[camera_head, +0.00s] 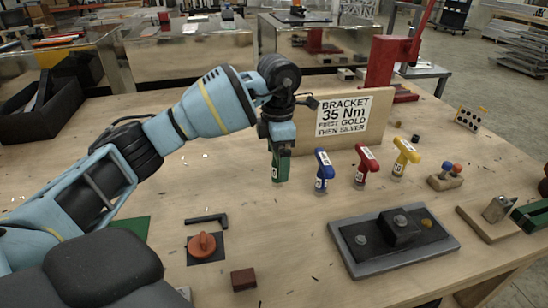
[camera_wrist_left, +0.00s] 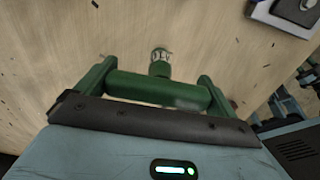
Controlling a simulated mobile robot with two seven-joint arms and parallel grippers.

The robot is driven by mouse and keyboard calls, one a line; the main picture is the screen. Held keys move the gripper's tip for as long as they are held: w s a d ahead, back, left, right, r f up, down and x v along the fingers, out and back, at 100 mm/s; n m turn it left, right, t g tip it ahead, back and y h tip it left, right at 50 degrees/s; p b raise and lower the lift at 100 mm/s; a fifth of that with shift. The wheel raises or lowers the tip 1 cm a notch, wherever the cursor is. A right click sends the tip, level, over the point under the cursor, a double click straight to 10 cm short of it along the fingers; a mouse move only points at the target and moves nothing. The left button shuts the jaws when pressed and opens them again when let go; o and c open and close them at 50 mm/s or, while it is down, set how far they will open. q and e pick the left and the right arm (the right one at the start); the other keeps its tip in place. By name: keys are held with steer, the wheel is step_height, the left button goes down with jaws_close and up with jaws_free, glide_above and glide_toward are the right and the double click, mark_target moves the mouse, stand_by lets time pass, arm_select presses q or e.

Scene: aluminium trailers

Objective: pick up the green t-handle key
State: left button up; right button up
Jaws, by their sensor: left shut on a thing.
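The green t-handle key (camera_head: 280,170) hangs upright below my left gripper (camera_head: 281,147) in the head view, left of the blue t-handle key. My left gripper is shut on its handle. In the left wrist view the key's green crossbar (camera_wrist_left: 158,89) lies between the two fingers, and its shaft end with a pale marked collar points away. I cannot tell whether the tip touches the table. My right gripper is not in view.
Blue (camera_head: 324,171), red (camera_head: 366,166) and yellow (camera_head: 405,157) t-handle keys stand in a row to the right. A lettered board (camera_head: 343,116) stands behind. A grey plate with a black block (camera_head: 396,229) lies in front. An orange knob (camera_head: 202,245) is nearer left.

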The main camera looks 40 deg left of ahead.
arm_select(q)
steer(key=s+d+r, duration=0.1)
steer(key=s+d, duration=0.5)
steer(key=d, duration=0.6)
steer(key=shift+s+r+b, duration=0.2)
steer(key=shift+s+b, duration=0.1)
steer(key=shift+s, duration=0.05)
